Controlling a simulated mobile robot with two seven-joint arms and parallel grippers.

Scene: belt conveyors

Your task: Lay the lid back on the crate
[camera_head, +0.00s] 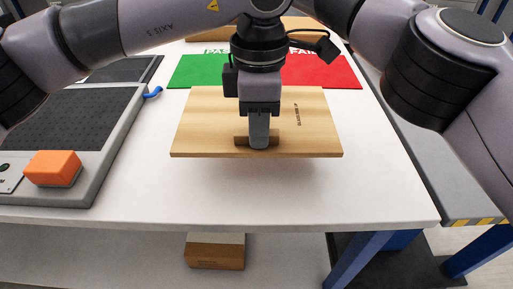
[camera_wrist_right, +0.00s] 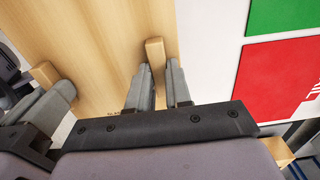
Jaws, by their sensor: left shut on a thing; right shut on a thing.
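A pale wooden lid (camera_head: 205,125) hangs level above the white table, with a soft shadow below it. My left gripper (camera_head: 258,143) is shut on the lid's near wooden handle (camera_head: 240,140). In the right wrist view the lid (camera_wrist_right: 100,50) fills the upper left. There my right gripper (camera_wrist_right: 158,88) is shut on a second handle (camera_wrist_right: 154,50), and my left gripper (camera_wrist_right: 68,90) is on the other handle (camera_wrist_right: 44,72). In the head view my right gripper is hidden behind the left one. I cannot identify the crate for certain; a wooden edge (camera_head: 300,22) shows at the back.
A green mat (camera_head: 195,72) and a red mat (camera_head: 325,72) lie behind the lid. A grey machine with a dark top (camera_head: 75,115) and an orange block (camera_head: 52,168) stand at the left. A brown box (camera_head: 215,255) sits below the table. The table's front is clear.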

